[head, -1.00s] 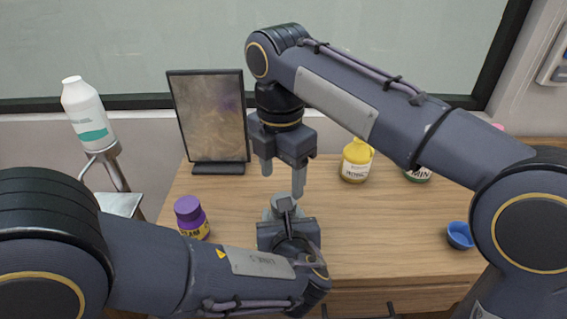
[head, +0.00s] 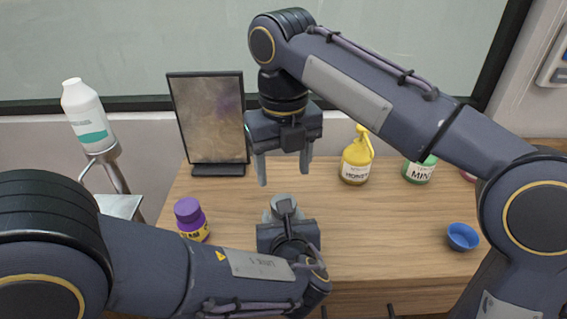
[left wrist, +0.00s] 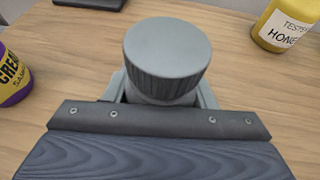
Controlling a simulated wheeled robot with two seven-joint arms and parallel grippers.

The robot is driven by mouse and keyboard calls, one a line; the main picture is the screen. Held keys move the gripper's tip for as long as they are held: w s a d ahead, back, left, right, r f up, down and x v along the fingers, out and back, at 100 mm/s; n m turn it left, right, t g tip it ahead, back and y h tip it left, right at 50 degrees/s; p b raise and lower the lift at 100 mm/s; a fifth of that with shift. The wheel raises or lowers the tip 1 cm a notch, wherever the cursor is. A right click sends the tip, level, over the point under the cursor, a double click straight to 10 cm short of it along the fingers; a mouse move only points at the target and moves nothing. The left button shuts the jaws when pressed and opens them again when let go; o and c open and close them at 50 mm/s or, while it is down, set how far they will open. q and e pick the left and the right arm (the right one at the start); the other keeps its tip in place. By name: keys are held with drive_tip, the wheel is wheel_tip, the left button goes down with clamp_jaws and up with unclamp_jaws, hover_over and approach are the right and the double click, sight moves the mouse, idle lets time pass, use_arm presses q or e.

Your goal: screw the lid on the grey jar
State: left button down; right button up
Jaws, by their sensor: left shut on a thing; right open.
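The grey jar stands on the wooden counter with its ribbed grey lid (left wrist: 168,48) on top. The lid sits level, but I cannot tell how tight it is. The lid also shows in the head view (head: 283,202), with most of the jar hidden by my left gripper. My left gripper (head: 286,215) is shut around the jar's body, below the lid; its fingers show on both sides in the left wrist view. My right gripper (head: 285,172) is open and empty, pointing down above the lid, with a gap between.
A purple-capped cream jar (head: 191,219) stands left of the grey jar. A yellow honey bottle (head: 356,160), a green mint jar (head: 419,171) and a blue bowl (head: 462,237) stand to the right. A dark-framed panel (head: 209,118) stands behind. The counter (head: 385,220) is clear right of the grey jar.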

sight(283, 198)
drive_tip(key=shift+f, duration=4)
drive_tip(key=c, duration=1)
drive_tip(key=m, duration=0.4)
drive_tip(key=shift+m, duration=0.4)
drive_tip(key=m, duration=0.5)
drive_tip(key=o, duration=1.1)
